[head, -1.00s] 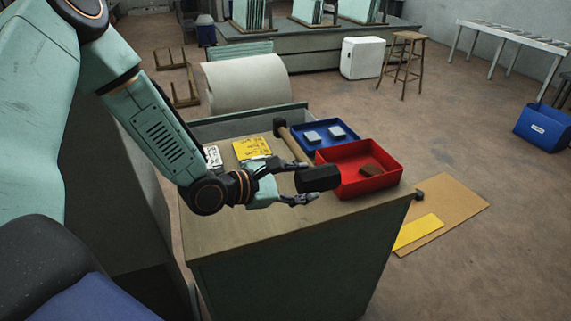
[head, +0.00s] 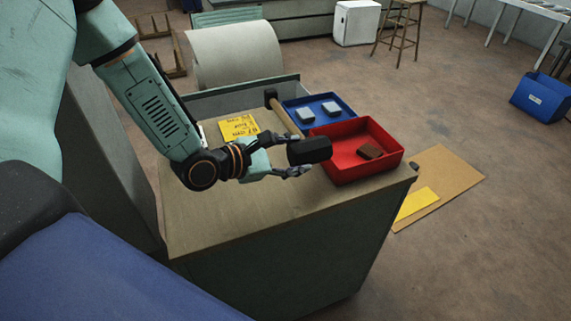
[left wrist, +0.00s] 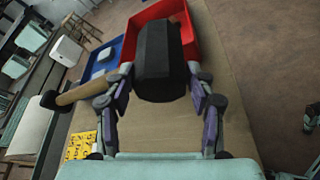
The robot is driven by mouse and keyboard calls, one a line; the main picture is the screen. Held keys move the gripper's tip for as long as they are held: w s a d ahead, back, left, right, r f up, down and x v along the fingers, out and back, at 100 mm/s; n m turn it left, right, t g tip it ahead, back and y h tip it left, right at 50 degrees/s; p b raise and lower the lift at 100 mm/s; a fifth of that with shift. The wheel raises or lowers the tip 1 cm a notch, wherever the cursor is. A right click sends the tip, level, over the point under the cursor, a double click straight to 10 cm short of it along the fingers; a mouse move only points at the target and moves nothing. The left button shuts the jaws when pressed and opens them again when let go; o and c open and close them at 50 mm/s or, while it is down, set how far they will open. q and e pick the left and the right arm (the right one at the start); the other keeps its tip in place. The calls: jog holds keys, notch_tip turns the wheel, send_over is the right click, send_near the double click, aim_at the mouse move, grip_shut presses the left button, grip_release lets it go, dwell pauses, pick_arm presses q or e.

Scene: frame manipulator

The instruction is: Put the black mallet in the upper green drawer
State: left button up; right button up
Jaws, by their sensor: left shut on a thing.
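The black mallet has a thick black head (head: 309,150) and a pale wooden handle (head: 284,117) that runs back and left to a dark end. My left gripper (head: 303,158) is shut on the mallet's head, above the bench top by the red tray. In the left wrist view the black head (left wrist: 158,60) sits between the two fingers, and the handle (left wrist: 82,92) sticks out to the left. The green cabinet (head: 280,260) stands below the worktop; I cannot make out an open drawer on its visible side.
On the worktop (head: 215,215) are a red tray (head: 394,158) with a brown block, a blue tray (head: 347,101) with two grey blocks, and a yellow card (head: 238,127). A large pale roll (head: 237,55) stands behind. The worktop's front left is bare.

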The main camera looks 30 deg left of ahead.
pick_arm(q)
jog(key=f, duration=0.2)
jog(key=f+b, duration=0.1)
jog(key=f, duration=0.4)
jog(key=shift+w+d, duration=0.15)
jog(key=shift+d, duration=0.1)
jog(key=shift+s+a+f, duration=0.1)
jog(key=shift+s+f, duration=0.1)
jog(key=shift+w, duration=0.15)
jog(key=o, duration=1.4)
jog(key=shift+f, duration=0.1)
jog(key=shift+c, duration=0.2)
jog(key=shift+o, duration=0.9)
